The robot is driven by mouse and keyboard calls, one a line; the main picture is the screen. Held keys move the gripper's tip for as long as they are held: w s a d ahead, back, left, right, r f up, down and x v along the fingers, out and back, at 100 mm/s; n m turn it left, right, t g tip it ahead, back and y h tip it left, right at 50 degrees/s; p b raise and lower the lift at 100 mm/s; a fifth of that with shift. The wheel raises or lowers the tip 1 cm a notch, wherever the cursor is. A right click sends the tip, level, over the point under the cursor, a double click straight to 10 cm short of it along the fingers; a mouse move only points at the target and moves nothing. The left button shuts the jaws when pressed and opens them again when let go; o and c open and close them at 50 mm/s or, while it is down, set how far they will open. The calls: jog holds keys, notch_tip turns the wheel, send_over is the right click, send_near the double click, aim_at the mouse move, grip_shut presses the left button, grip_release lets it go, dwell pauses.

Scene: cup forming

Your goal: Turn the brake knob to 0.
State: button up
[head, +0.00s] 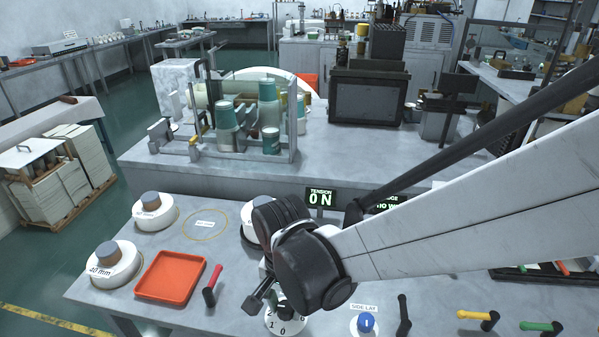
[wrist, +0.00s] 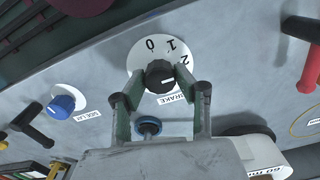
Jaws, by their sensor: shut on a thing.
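The brake knob (wrist: 159,76) is black and round, on a white dial (wrist: 144,56) marked 0, 1 and 2 in the wrist view. A white line on its face points toward the picture's right, away from the 0 at the dial's top. My gripper (wrist: 158,80) is shut on the knob, one finger on each side. The label BRAKE (wrist: 173,99) sits beside the knob.
A blue side-lay knob (head: 366,323) and a black lever (head: 403,316) stand right of the dial. A red-handled lever (head: 211,287) and an orange tray (head: 171,277) are left. The tension display (head: 320,197) reads 0 N. My arm partly hides another display (head: 390,204).

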jog(key=shift+n, duration=0.3)
jog(key=n+b, duration=0.1)
jog(key=n, duration=0.3)
jog(key=n+b, duration=0.1)
jog(key=n, duration=0.3)
jog(key=shift+n, duration=0.4)
jog(key=n+b, duration=0.1)
jog(key=n, duration=0.3)
jog(key=shift+n, duration=2.2)
jog(key=o, duration=1.1)
jog(key=shift+o, duration=0.2)
